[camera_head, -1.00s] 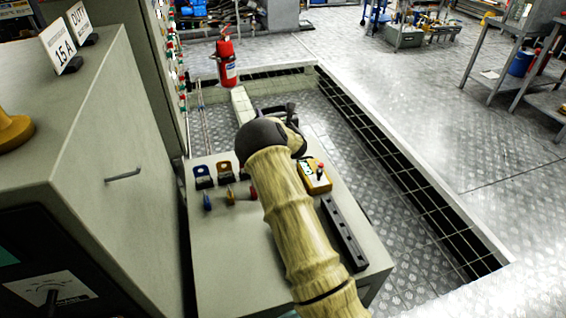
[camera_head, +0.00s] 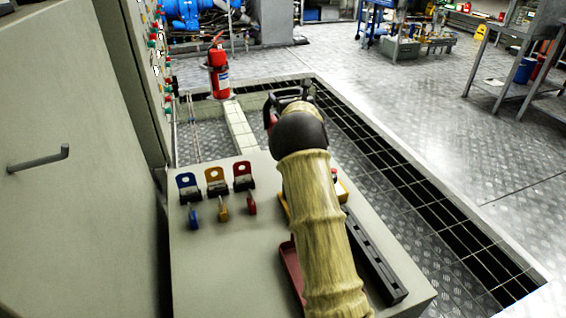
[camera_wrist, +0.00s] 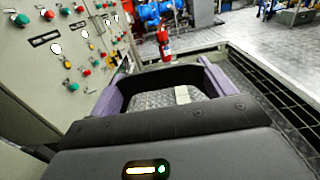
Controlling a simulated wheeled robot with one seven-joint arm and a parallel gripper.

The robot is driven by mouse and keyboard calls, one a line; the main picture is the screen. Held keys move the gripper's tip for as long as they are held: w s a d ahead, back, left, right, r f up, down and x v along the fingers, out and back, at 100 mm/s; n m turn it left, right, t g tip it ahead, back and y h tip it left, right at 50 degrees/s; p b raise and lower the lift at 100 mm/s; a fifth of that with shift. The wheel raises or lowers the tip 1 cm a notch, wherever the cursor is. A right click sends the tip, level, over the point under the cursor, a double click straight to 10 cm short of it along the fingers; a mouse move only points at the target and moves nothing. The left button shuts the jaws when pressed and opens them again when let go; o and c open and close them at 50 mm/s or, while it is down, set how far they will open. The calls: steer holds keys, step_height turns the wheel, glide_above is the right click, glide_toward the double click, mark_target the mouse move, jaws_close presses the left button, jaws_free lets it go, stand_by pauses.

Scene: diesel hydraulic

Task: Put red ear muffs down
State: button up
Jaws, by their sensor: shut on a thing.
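My gripper (camera_head: 291,100) is at the far end of my arm, above the far edge of the grey cabinet top, in the head view. It is shut on the ear muffs, which are mostly hidden behind my wrist. Only a small red part (camera_head: 269,118) shows left of the gripper, near a dark curved piece. In the wrist view, a black band (camera_wrist: 165,74) arches between my two purple fingers. The ear cups cannot be made out there. The held thing appears to be in the air, clear of the cabinet top (camera_head: 215,255).
Blue, yellow and red padlocks (camera_head: 223,205) with tags lie on the cabinet top. A dark rail (camera_head: 373,260) and a red tray (camera_head: 291,266) are partly behind my arm. A hook (camera_head: 38,160) juts from the left cabinet. A fire extinguisher (camera_head: 218,72) stands beyond. The top's front left is clear.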

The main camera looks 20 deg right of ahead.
steer(key=shift+w, duration=0.1)
step_height(320, 180, down, 10)
steer(key=b, duration=0.3)
steer(key=shift+b, duration=0.35)
stand_by(0.5)
steer(key=shift+f, duration=0.1)
steer(key=o, duration=1.5)
